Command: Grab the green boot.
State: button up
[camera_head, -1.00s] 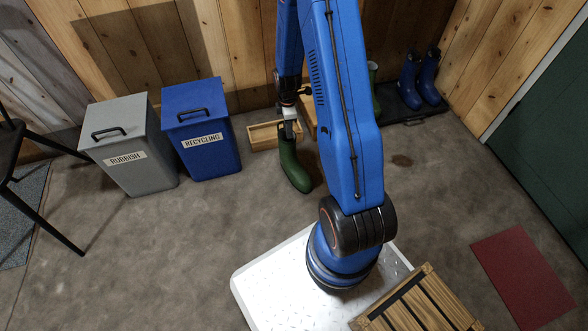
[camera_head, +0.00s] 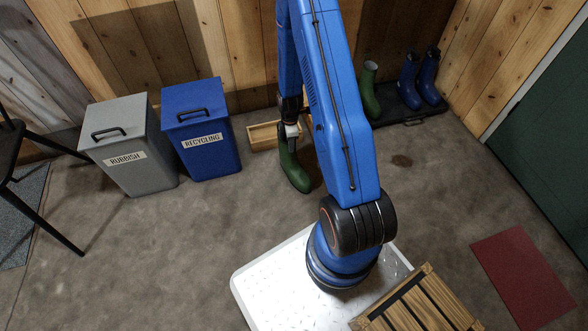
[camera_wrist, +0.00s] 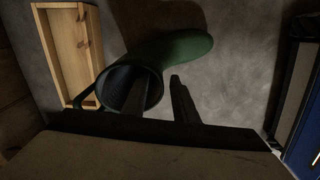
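A green boot (camera_head: 292,168) stands upright on the floor beside the low wooden box. My gripper (camera_head: 290,132) is right at the top of its shaft, pointing down. In the wrist view, the boot (camera_wrist: 180,47) shows its dark round opening and its foot extending to the right. My gripper (camera_wrist: 160,86) is open there. One finger appears to reach into the opening and the other is outside, right of the rim, with a gap to the wall. A second green boot (camera_head: 369,92) stands at the back right, beside the blue boots.
A wooden box (camera_head: 262,136) lies by the back wall, close to the boot. A blue recycling bin (camera_head: 203,130) and a grey rubbish bin (camera_head: 130,145) stand to the left. Floor in front of the boot is clear.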

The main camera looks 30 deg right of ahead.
jog(key=shift+f, duration=0.55)
grip_shut()
dwell(1.1)
